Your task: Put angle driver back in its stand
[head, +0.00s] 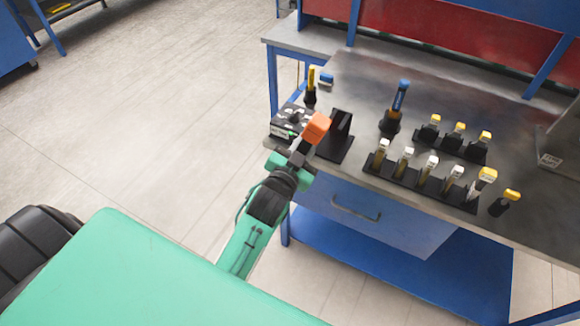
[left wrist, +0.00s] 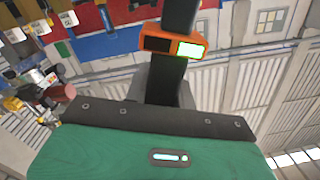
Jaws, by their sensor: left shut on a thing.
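The angle driver has an orange head (head: 317,126) and a dark body. My left gripper (head: 300,153) is shut on it and holds it tilted near the left front corner of the bench. In the left wrist view, its orange part with a lit green display (left wrist: 175,44) sits on a black shaft above my gripper's grey fingers (left wrist: 164,88). A black stand (head: 340,125) with a flat base stands just right of the driver in the head view and looks empty. The height gap between driver and stand is hard to judge. My right gripper is not in view.
The grey bench (head: 362,88) carries a blue-topped tool (head: 396,105) in a holder and rows of yellow- and white-topped tools (head: 428,170) to the right. A black device (head: 291,122) and a yellow-black tool (head: 311,88) are close to my gripper. Bench space behind the stand is clear.

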